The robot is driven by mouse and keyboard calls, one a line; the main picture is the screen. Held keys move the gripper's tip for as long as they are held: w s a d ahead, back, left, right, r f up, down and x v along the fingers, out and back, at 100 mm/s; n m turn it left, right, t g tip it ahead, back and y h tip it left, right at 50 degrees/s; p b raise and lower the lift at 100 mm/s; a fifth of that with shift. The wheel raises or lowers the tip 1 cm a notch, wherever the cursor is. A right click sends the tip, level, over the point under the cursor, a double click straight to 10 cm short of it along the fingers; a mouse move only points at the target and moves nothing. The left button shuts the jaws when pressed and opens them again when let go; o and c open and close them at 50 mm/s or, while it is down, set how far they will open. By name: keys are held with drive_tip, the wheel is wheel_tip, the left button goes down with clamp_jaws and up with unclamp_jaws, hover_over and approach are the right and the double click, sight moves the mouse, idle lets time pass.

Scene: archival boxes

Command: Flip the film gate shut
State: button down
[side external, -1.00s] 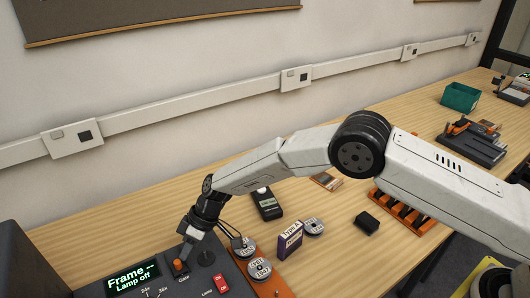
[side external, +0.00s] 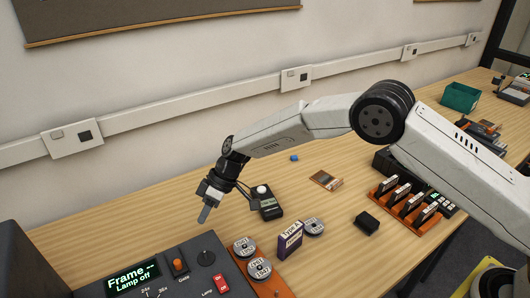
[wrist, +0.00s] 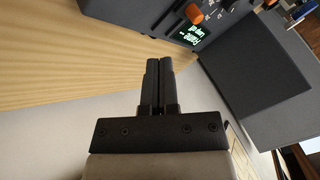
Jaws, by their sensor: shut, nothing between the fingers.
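The gate switch (side external: 179,265), an orange-tipped lever on a dark slot plate, stands on the dark grey control panel (side external: 203,254). I cannot tell which way it is set. An orange tip also shows at the top of the wrist view (wrist: 193,13). The lit display (side external: 132,277) reads "Frame --" and "Lamp off". My gripper (side external: 204,215) is shut and empty, in the air above and behind the panel, apart from the lever. In the wrist view its two dark fingers (wrist: 159,72) are together with nothing between them.
A red lamp switch (side external: 221,283) and a black knob (side external: 206,257) are on the panel. Bare wooden table lies behind the panel.

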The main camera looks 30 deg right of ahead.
drive_tip(key=shift+v, duration=1.45)
drive_tip(key=s+d+r+m+t+h, duration=0.1)
drive_tip(key=s+d+r+m+h, duration=0.2)
drive_tip(key=d, duration=0.6)
drive_tip(key=s+d+r+m+t+h, duration=0.1)
drive_tip(key=s+d+r+m, duration=0.15)
drive_tip(key=s+d, duration=0.5)
drive_tip(key=s+d+m+t+h, duration=0.1)
drive_tip(key=s+d+m+h, duration=0.2)
drive_tip(key=s+d, duration=0.9)
drive_tip(key=s+m, duration=0.1)
drive_tip(key=s, duration=0.2)
drive_tip(key=shift+d+r+m, duration=0.25)
drive_tip(key=shift+d+m, duration=0.05)
drive_tip(key=shift+m, duration=0.05)
drive_tip(key=shift+w+d, duration=0.1)
drive_tip(key=shift+w, duration=0.05)
